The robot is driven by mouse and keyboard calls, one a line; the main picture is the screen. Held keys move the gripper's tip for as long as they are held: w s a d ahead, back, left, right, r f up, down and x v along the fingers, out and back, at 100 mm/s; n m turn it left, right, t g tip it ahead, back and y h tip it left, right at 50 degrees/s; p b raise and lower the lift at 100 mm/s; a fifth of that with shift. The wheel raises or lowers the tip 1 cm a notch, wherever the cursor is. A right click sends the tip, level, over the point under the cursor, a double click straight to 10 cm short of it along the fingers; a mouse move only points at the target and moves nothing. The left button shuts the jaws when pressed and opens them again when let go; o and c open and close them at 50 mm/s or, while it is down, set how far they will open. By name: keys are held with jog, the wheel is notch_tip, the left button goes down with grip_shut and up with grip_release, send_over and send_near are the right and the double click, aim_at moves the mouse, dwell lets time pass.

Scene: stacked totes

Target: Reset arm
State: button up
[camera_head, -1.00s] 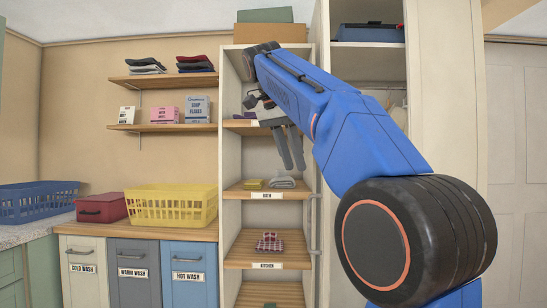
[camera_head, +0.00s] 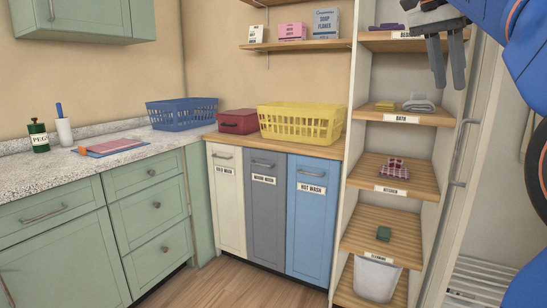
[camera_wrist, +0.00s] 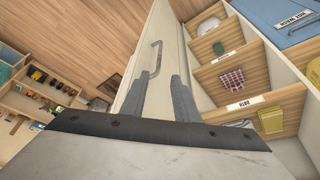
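My gripper (camera_head: 450,85) hangs at the upper right of the head view, fingers pointing down, in front of the shelf unit's right side. Its two fingers are apart with nothing between them. In the wrist view my gripper (camera_wrist: 158,82) also shows a gap between the fingers, with a pale cabinet door (camera_wrist: 148,85) and its handle behind. My blue arm fills the right edge of the head view.
The shelf unit (camera_head: 356,150) holds folded towels (camera_head: 418,104), a checked cloth (camera_head: 394,168), a green block (camera_head: 384,233) and a white bin (camera_head: 376,279). A yellow basket (camera_head: 300,124) stands on the counter left of it. The floor (camera_head: 235,283) at front is clear.

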jog(key=s+a+f+n+t+y, duration=0.1)
jog(key=s+a+f+n, duration=0.4)
jog(key=f, duration=1.1)
jog(key=s+a+f+n+t+y, duration=0.1)
jog(key=s+a+f+n, duration=0.3)
jog(key=f, duration=1.2)
jog(key=s+a+f+n+t+y, duration=0.2)
jog(key=s+a+f+n, duration=0.3)
jog(key=s+f, duration=0.4)
notch_tip(320, 180, down, 7)
jog(key=shift+s+a+f+n, duration=0.1)
jog(key=shift+s+a+n, duration=0.25)
jog(key=shift+n, duration=0.55)
